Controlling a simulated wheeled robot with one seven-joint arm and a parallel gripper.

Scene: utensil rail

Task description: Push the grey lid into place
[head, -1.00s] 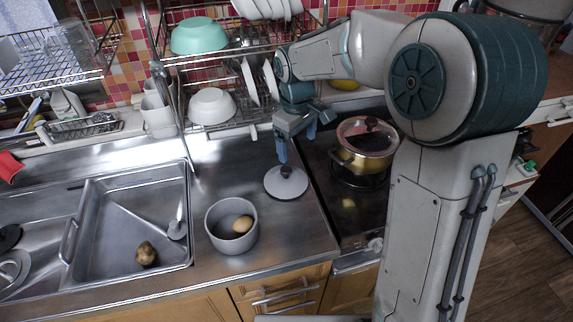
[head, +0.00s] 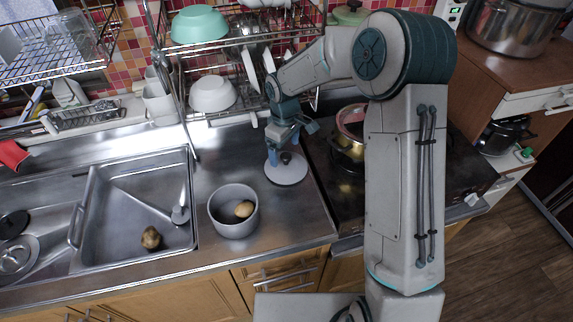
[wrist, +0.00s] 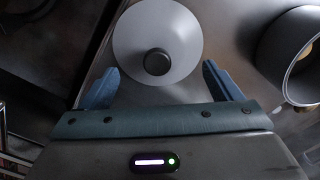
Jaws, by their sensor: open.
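The grey lid (head: 286,170), a pale round disc with a dark knob, lies on the steel counter left of the stove. It also shows in the wrist view (wrist: 182,28), with its knob roughly midway between the fingers and just ahead of them. My gripper (head: 283,152) is open and empty, pointing down over the lid's far side; in the wrist view its two blue fingers (wrist: 160,85) are spread apart. A grey pot (head: 233,222) stands on the counter left of and nearer than the lid, uncovered, with a brownish egg-shaped item (head: 243,209) inside. The pot also shows in the wrist view (wrist: 285,50).
A sink (head: 130,215) holding a brown potato-like item (head: 151,237) lies left of the pot. A lidded golden pot (head: 347,150) sits on the stove at right. A dish rack (head: 240,100) stands behind. Bare counter surrounds the pot.

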